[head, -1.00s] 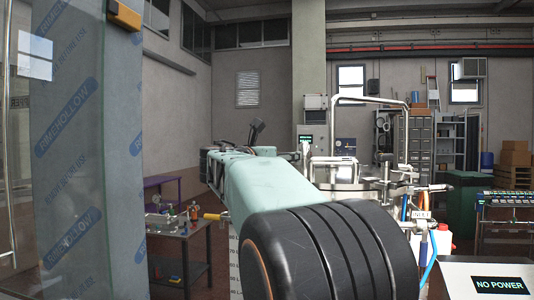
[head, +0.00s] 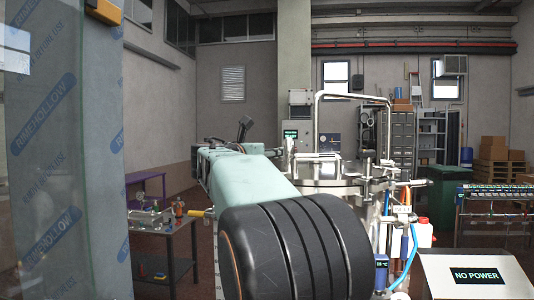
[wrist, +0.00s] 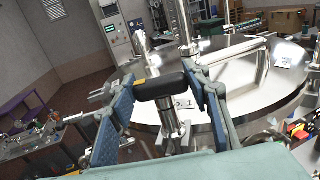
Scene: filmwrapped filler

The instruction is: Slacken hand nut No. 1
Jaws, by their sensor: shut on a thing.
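In the wrist view, a hand nut with a black rounded bar grip (wrist: 158,86) stands on a shiny metal post at the near rim of a round steel vessel lid (wrist: 245,95). My gripper (wrist: 166,87) has one blue-grey finger at each end of the black grip and is shut on it. In the head view, the steel vessel (head: 335,185) stands beyond my pale green arm. My arm hides the nut and most of my gripper there.
A dark bench (head: 165,240) with small parts stands at left, behind a tall film-wrapped pane (head: 75,150). A panel reading "NO POWER" (head: 475,276) is at lower right. A bent metal bar (wrist: 235,50) rises over the lid. Hoses and fittings crowd the vessel's right side.

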